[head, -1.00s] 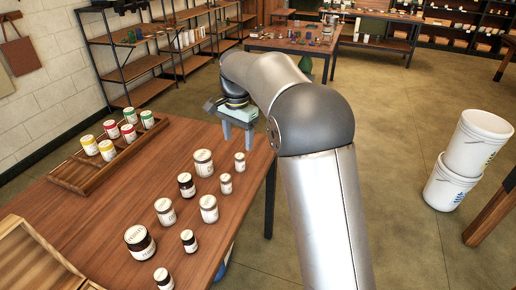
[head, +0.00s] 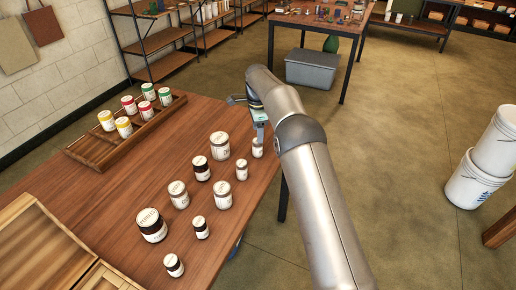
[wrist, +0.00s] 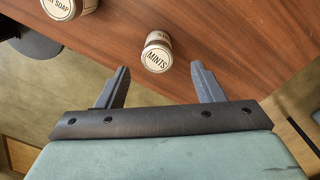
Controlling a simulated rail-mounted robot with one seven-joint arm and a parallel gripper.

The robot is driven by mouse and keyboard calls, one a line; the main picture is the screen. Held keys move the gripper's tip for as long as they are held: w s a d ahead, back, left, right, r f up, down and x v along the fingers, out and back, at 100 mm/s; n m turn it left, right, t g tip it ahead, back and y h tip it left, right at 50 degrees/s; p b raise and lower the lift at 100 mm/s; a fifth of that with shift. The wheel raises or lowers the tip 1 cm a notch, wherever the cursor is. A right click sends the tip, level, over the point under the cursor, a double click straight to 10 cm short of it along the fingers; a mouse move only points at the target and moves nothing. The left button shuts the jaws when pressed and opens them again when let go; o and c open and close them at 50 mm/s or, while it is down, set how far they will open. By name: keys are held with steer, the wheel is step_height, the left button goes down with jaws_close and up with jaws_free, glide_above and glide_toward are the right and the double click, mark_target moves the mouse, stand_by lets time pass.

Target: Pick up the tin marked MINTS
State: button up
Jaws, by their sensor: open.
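The tin marked MINTS (wrist: 157,57) is a small white-labelled tin standing on the wooden table near its edge, its label readable in the wrist view. In the head view it is the small tin (head: 257,149) at the table's right edge, partly covered by my gripper. My gripper (wrist: 160,72) is open and empty. Its two grey fingers point toward the tin, which appears between and just beyond the fingertips. In the head view my gripper (head: 261,132) is just above and beside the tin. I cannot tell whether they touch.
A larger tin whose label ends in SOAP (wrist: 70,6) stands left of MINTS in the wrist view. Several other jars, such as a dark one (head: 152,226), stand on the table (head: 115,190). A wooden rack (head: 90,151) holds coloured tins. White buckets (head: 470,185) stand at the right.

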mark_target(258, 147)
step_height(258, 147, down, 3)
steer(key=shift+f, duration=0.1)
steer(key=shift+s+f+p, duration=0.2)
steer(key=shift+f+p, duration=0.65)
steer(key=shift+f, duration=1.75)
steer(key=c, duration=1.1)
